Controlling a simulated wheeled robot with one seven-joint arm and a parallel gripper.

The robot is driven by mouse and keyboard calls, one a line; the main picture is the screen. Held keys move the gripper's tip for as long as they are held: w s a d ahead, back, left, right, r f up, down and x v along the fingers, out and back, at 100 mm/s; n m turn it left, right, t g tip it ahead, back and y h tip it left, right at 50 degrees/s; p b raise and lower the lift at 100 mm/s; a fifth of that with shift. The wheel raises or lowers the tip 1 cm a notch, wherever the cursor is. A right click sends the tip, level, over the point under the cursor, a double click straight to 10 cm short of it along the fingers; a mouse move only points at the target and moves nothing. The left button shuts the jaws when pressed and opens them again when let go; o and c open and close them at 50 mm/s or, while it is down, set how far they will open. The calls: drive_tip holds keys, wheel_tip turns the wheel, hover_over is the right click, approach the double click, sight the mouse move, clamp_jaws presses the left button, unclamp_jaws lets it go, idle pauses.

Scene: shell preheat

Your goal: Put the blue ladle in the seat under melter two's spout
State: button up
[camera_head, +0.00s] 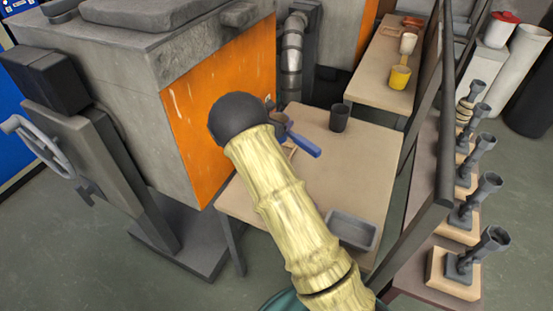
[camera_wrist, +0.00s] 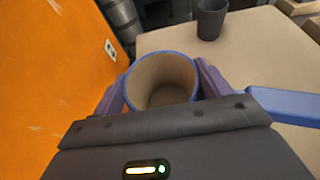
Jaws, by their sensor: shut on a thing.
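The blue ladle (camera_wrist: 270,102) shows in the wrist view as a round cup with a blue rim and pale brown inside, its handle pointing right. My gripper (camera_wrist: 162,84) is shut on the cup, with a purple finger on each side. In the head view the ladle's blue handle (camera_head: 304,144) juts out over the table (camera_head: 345,175), near the melter's orange side (camera_head: 222,113). The cup and my gripper are mostly hidden there behind my arm. A small wooden piece (camera_head: 289,151) shows below the handle; I cannot tell whether it is the seat. No spout is clearly visible.
A dark grey cup (camera_head: 340,119) stands on the table behind the ladle; a grey tray (camera_head: 351,230) is at the front. A dark rail (camera_head: 444,110) runs along the right. The table's middle is clear.

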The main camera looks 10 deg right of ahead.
drive_tip(key=shift+w+d+r, duration=0.1)
drive_tip(key=shift+w+r, duration=0.4)
drive_tip(key=shift+w, duration=0.2)
drive_tip(key=shift+f, duration=3.15)
drive_tip(key=shift+f, duration=1.9)
drive_tip(key=shift+f+b, duration=0.1)
drive_tip(key=shift+b, duration=0.2)
drive_tip(key=o, duration=1.7)
drive_tip(key=shift+c, duration=0.2)
